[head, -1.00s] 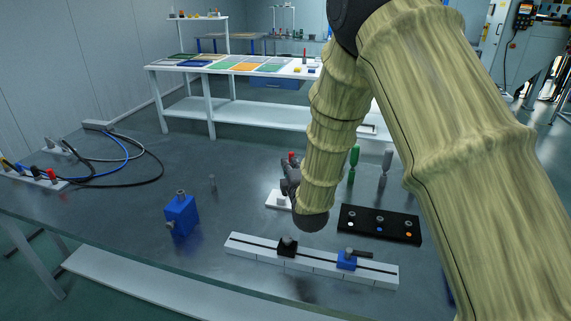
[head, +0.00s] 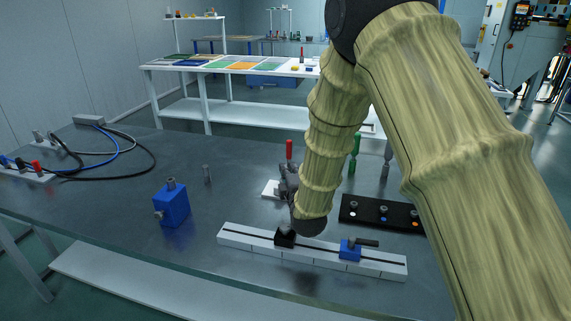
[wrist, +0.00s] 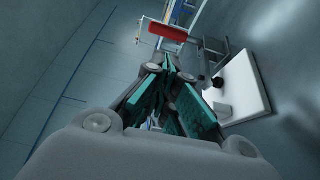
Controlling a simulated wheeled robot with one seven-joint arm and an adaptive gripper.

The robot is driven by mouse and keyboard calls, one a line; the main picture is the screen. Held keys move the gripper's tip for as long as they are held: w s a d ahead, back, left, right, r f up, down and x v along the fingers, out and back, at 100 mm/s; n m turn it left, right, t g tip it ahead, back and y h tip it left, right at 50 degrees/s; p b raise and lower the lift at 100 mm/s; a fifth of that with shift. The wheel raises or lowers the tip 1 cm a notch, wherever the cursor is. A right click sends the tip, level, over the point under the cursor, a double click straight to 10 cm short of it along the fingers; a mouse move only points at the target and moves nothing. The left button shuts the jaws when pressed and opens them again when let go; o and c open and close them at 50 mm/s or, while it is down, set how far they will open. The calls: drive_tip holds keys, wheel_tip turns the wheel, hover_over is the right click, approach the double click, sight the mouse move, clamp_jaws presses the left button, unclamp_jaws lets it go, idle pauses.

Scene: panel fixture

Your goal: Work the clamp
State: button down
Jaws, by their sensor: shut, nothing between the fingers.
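The clamp has a red handle (head: 289,150) that stands up behind my gripper in the head view. Its white base plate (head: 270,188) lies on the bench, partly hidden by my arm. In the wrist view the red handle (wrist: 168,32) lies just beyond my fingertips, apart from them as far as I can tell. The white base plate (wrist: 245,85) and grey metal linkage (wrist: 212,62) are to the right. My gripper (wrist: 172,65) is shut and empty, with teal finger pads. In the head view my gripper (head: 289,180) is mostly hidden by my arm.
A white rail (head: 330,262) with a black slider and a blue slider (head: 349,250) lies in front. A blue block (head: 171,205) stands left, a black knob panel (head: 380,215) right. Green-handled and grey upright parts stand behind my arm. Cables lie far left.

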sight(289, 153)
drive_tip(key=p+x, duration=0.1)
drive_tip(key=x, duration=0.8)
drive_tip(key=shift+w, duration=0.35)
drive_tip(key=shift+r, duration=0.1)
